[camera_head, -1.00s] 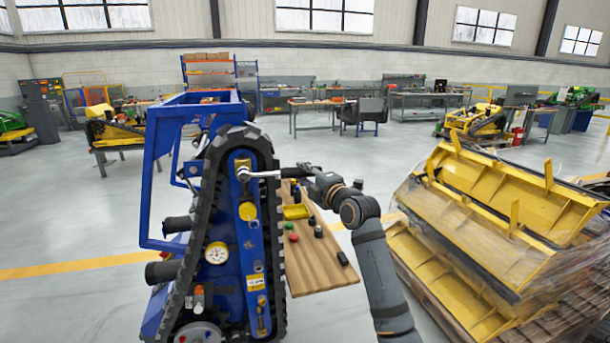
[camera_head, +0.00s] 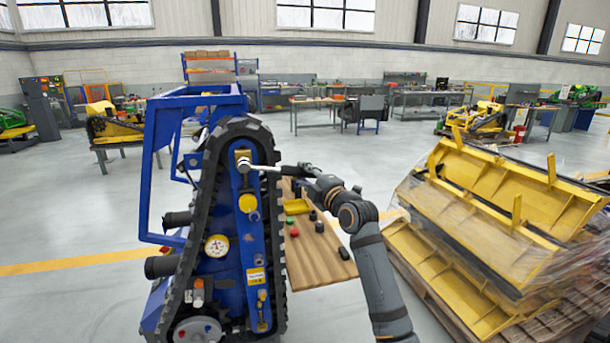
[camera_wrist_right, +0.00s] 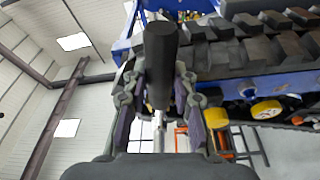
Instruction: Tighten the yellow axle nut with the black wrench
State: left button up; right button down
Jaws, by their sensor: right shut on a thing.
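The black wrench (camera_head: 280,168) spans from the top of the blue tracked carrier (camera_head: 235,240) to my right gripper (camera_head: 313,180). Its bright shaft is nearly level, tilted slightly down to the right. Its head meets a small yellow fitting (camera_head: 243,156) on the carrier's blue side plate; the axle nut itself is covered by the head or too small to tell. In the right wrist view, my right gripper (camera_wrist_right: 158,105) is shut on the black wrench handle (camera_wrist_right: 161,62), which sticks out past the fingers. My left gripper is in neither view.
A yellow round cap (camera_head: 248,203) and a white dial gauge (camera_head: 216,245) sit lower on the carrier. A wooden table (camera_head: 318,262) with a yellow tray (camera_head: 297,206) and small coloured parts stands behind my right forearm. Stacked yellow buckets (camera_head: 480,230) stand at the right.

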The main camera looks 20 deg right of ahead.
jog(key=shift+d+r+n, duration=0.1)
jog(key=shift+r+n, duration=0.2)
jog(key=shift+r, duration=0.2)
jog(key=shift+s, duration=0.2)
jog(key=shift+a+v, duration=0.2)
jog(key=shift+v, duration=0.6)
jog(key=shift+a+v, duration=0.2)
jog(key=shift+v, duration=0.65)
jog(key=shift+s, duration=0.1)
jog(key=s, duration=0.4)
jog(key=shift+a+r+p, duration=0.1)
jog(key=shift+p, duration=0.3)
